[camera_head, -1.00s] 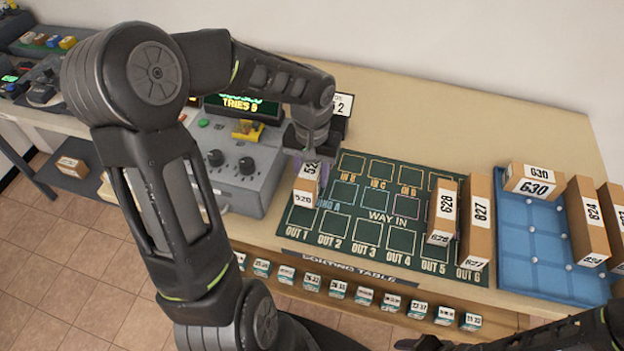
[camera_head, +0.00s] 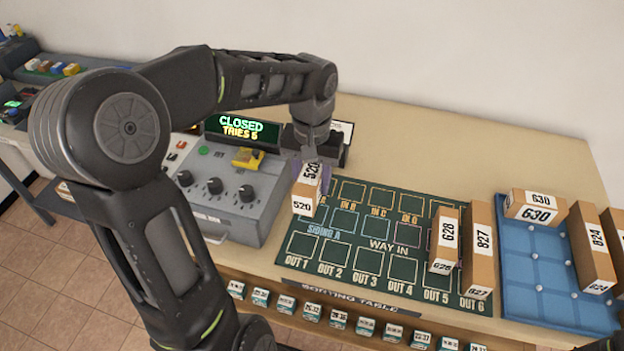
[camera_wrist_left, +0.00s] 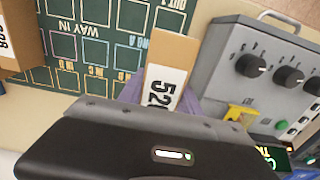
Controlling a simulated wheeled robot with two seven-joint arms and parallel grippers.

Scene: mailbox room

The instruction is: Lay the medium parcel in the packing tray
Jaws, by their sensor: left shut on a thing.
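My left gripper (camera_head: 309,160) is shut on a brown parcel marked 520 (camera_head: 303,205), holding it by its top end at the back left of the green sorting mat. The left wrist view also shows this parcel (camera_wrist_left: 163,75) between the purple-tinted fingers. I cannot tell how far it is above the mat. A blue tray (camera_head: 530,272) lies at the right, with parcel 630 (camera_head: 535,206) at its back and parcel 824 (camera_head: 592,248) along its right side. Parcel 628 (camera_head: 444,240) and longer parcel 827 (camera_head: 480,255) stand on the mat. My right gripper is not in view.
The sorting mat (camera_head: 345,257) is clear in its middle and front left. A grey console (camera_head: 230,205) with knobs stands left of it, its display reading CLOSED. Another parcel (camera_head: 615,225) shows at the right edge. Several small labelled blocks line the front shelf.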

